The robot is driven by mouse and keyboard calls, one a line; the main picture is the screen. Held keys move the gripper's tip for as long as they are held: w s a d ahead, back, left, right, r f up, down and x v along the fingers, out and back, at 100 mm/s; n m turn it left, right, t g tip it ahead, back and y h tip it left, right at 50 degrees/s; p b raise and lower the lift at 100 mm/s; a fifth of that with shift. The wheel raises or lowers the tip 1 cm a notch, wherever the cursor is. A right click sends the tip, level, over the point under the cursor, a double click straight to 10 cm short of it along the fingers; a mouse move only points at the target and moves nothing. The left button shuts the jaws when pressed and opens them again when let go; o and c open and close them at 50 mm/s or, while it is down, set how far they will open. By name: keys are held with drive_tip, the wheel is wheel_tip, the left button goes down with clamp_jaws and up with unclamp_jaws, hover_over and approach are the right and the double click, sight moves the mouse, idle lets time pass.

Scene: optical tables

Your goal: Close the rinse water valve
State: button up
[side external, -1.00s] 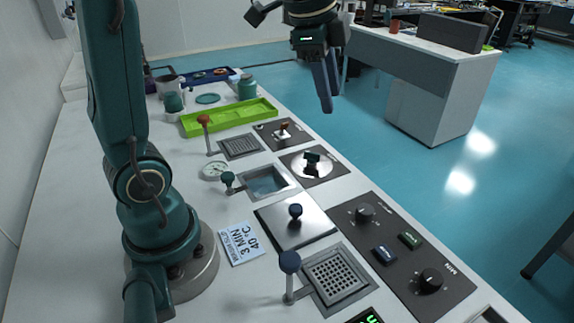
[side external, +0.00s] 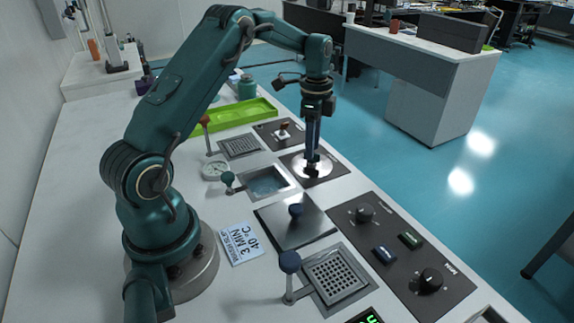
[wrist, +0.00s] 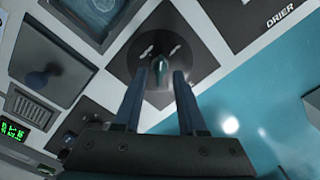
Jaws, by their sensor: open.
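The rinse water valve appears to be the dark teal handle (wrist: 160,74) on a round plate set in a dark panel beside the water basin (side external: 266,184). In the side view its silver round plate (side external: 324,171) shows, while my gripper covers much of the handle. My gripper (side external: 312,160) points straight down over the valve. In the wrist view the open fingers of my gripper (wrist: 160,76) lie on either side of the handle, with gaps visible. I cannot tell whether the fingertips reach down around it.
A small teal-knobbed lever (side external: 228,180) stands by the basin. A square lid with a blue knob (side external: 295,211) and a blue-knobbed lever (side external: 289,262) are in front.

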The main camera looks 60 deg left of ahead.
drive_tip(key=shift+f, duration=0.85)
clamp_jaws()
drive_tip(key=shift+n, duration=0.3)
drive_tip(key=n, duration=0.9)
drive_tip(key=shift+n, duration=0.3)
